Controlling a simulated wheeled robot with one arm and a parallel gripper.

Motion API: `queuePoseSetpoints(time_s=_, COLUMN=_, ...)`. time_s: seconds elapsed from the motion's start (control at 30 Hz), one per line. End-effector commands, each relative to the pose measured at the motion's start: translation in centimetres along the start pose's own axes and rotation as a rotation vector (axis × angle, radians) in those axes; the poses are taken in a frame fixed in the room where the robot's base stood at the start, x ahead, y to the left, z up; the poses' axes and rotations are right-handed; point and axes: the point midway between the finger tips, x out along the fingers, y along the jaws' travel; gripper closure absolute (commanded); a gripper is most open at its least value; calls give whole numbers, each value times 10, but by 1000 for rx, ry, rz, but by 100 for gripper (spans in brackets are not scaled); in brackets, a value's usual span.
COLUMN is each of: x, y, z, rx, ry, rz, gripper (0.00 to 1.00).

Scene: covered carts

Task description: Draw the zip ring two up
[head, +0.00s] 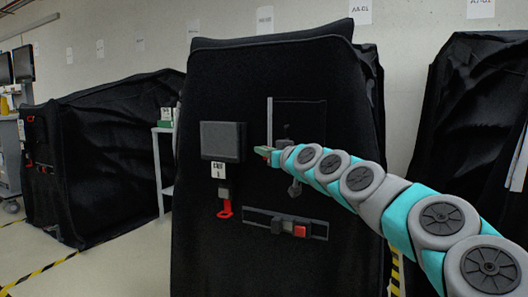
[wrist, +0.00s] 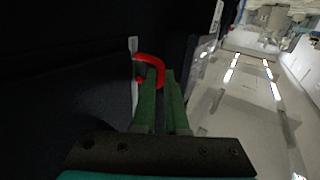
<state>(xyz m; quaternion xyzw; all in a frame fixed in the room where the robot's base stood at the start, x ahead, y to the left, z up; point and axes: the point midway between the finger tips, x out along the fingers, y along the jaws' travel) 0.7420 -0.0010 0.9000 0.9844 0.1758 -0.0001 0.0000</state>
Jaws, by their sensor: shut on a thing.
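A red ring (wrist: 150,57) shows in the wrist view between the green fingertips of my gripper (wrist: 160,80), beside a pale strip (wrist: 133,46). My gripper is shut on this ring. In the head view my gripper (head: 264,150) is against the front of the middle black-covered cart (head: 215,85), at the lower end of a pale vertical zip strip (head: 269,112). The fingers and arm mostly hide the ring there. I cannot read a number on it.
Other covered carts stand left (head: 110,150) and right (head: 465,120).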

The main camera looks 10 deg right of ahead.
Motion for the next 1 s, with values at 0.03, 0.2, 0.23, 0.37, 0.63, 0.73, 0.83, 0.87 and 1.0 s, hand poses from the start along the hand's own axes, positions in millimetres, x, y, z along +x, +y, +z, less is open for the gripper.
queuePoseSetpoints(time_s=0.03, x=0, y=0, z=0, rx=0, ry=0, rz=0, gripper=100)
queuePoseSetpoints(time_s=0.2, x=0, y=0, z=0, rx=0, ry=0, rz=0, gripper=100)
queuePoseSetpoints(time_s=0.23, x=0, y=0, z=0, rx=0, ry=0, rz=0, gripper=100)
queuePoseSetpoints(time_s=0.37, x=0, y=0, z=0, rx=0, ry=0, rz=0, gripper=100)
queuePoseSetpoints(time_s=0.63, x=0, y=1, z=-17, rx=-2, ry=-1, rz=1, gripper=100)
queuePoseSetpoints(time_s=0.73, x=0, y=1, z=-43, rx=-4, ry=3, rz=4, gripper=100)
queuePoseSetpoints(time_s=0.83, x=1, y=1, z=-69, rx=-2, ry=0, rz=2, gripper=100)
queuePoseSetpoints(time_s=0.87, x=1, y=1, z=-77, rx=-3, ry=1, rz=3, gripper=100)
queuePoseSetpoints(time_s=1.0, x=1, y=1, z=-108, rx=-1, ry=-1, rz=2, gripper=100)
